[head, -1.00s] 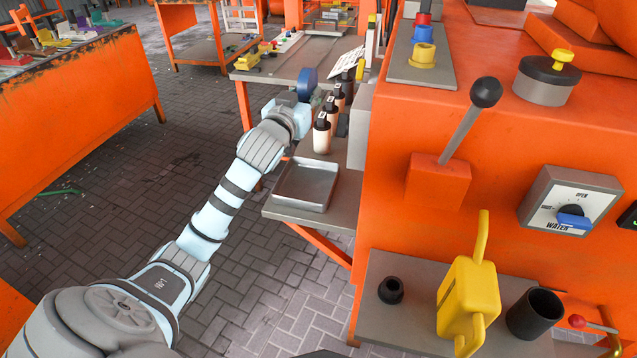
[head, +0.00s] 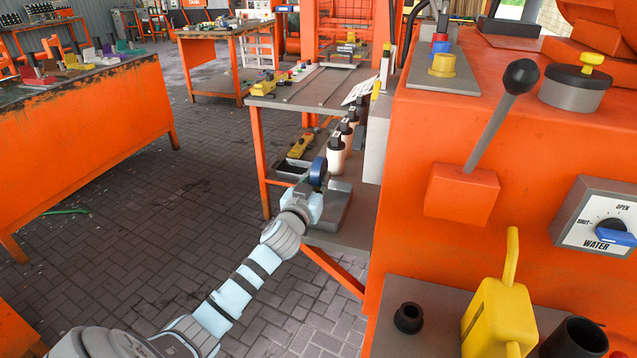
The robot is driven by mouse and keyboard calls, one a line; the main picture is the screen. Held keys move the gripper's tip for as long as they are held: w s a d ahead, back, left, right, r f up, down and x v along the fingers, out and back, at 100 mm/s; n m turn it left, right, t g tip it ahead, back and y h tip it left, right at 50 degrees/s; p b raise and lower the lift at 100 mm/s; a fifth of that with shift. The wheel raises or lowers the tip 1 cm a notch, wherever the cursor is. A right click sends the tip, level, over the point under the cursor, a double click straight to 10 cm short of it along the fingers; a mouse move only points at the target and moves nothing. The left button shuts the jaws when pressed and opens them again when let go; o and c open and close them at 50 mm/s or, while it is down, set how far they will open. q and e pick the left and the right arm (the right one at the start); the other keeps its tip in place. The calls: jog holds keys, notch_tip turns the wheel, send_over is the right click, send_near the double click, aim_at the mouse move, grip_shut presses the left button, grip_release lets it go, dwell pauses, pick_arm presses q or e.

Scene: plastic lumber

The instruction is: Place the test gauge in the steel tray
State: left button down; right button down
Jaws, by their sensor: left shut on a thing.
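The test gauge looks like a dark blue round object (head: 319,170) on the shelf side of my left gripper. My left gripper (head: 316,188) is shut on it, and the fingertips are mostly hidden by the gripper body. The steel tray (head: 338,207) lies on the grey lower shelf (head: 350,236). The gripper and gauge overlap the tray's left and far part in the head view, with the gauge appearing above it. I cannot tell the exact height. My right gripper is not in view.
Several dark-capped bottles (head: 337,158) stand behind the tray. A dark bin (head: 293,168) and a yellow tool (head: 301,145) lie farther back. The orange machine (head: 410,190) with its lever rises to the right. Open paved floor (head: 180,210) lies left.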

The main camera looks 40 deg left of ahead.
pick_arm(q)
jog(key=c, duration=1.9)
grip_release()
jog(key=shift+f, duration=0.1)
jog(key=o, duration=0.4)
jog(key=shift+s, duration=0.15)
jog(key=v, duration=1.1)
jog(key=shift+s+d+p, duration=0.2)
jog(key=shift+s+p, duration=0.1)
jog(key=shift+p, duration=0.1)
